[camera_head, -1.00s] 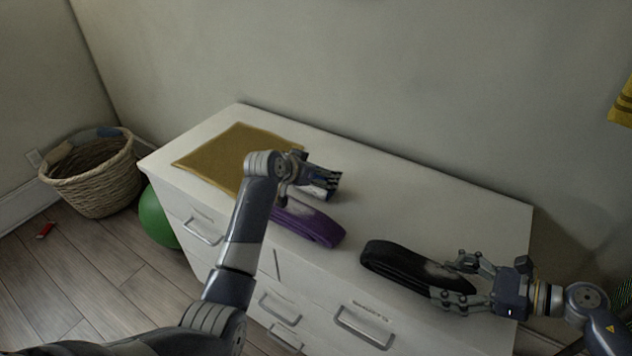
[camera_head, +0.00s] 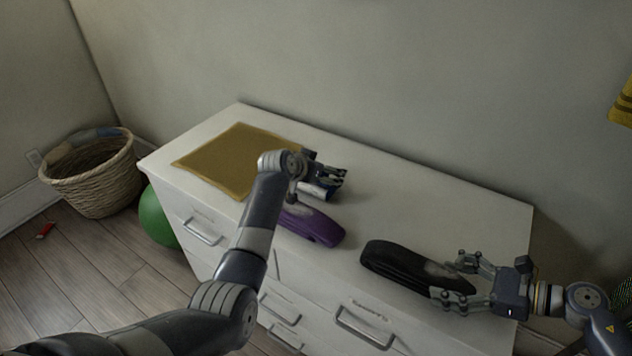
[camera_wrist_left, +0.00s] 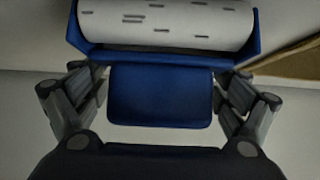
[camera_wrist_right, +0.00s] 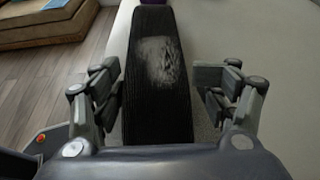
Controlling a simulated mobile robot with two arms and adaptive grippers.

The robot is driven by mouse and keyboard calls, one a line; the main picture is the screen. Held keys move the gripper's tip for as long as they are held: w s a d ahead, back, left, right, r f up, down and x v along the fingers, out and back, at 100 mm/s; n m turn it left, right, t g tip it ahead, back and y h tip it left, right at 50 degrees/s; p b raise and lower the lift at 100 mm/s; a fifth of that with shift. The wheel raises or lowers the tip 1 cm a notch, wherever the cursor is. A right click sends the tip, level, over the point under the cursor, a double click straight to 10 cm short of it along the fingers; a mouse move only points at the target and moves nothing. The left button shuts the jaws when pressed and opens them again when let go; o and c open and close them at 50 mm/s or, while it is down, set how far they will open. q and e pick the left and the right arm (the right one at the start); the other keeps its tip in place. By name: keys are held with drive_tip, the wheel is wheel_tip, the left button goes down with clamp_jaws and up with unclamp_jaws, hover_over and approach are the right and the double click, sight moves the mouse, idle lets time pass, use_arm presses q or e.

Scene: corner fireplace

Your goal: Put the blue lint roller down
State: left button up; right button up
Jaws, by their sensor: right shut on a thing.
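The blue lint roller (camera_wrist_left: 160,97) fills the upper middle of the left wrist view, with a white, dash-marked roll in a blue frame. My left gripper (camera_head: 336,184) is over the dresser top beside the purple strap, its fingers on either side of the blue handle. Whether the fingers press on it is unclear. In the head view the lint roller (camera_head: 318,191) is mostly hidden by the gripper, and I cannot tell if it touches the dresser. My right gripper (camera_head: 458,278) is shut on the black rolled strap (camera_head: 392,265), which also shows in the right wrist view (camera_wrist_right: 158,100).
The white dresser (camera_head: 440,210) also carries a mustard cloth (camera_head: 225,158) and a purple rolled strap (camera_head: 318,228). Its back right top is bare. A wicker basket (camera_head: 95,185) and a green ball (camera_head: 158,218) are on the floor to the left.

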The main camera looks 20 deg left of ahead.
use_arm(q)
wheel_tip(320, 180, up, 10)
drive_tip(key=d, duration=0.1)
drive_tip(key=d+m+g+h, duration=0.2)
drive_tip(key=d+m+h, duration=0.2)
drive_tip(key=d, duration=1.3)
drive_tip(key=shift+m, duration=0.3)
drive_tip(key=f, duration=0.3)
drive_tip(key=d+f, duration=0.1)
drive_tip(key=f, duration=0.1)
drive_tip(key=shift+s+f, duration=0.35)
drive_tip(key=shift+f, duration=2.05)
drive_tip(key=o, duration=0.9)
drive_tip(key=shift+f, duration=0.15)
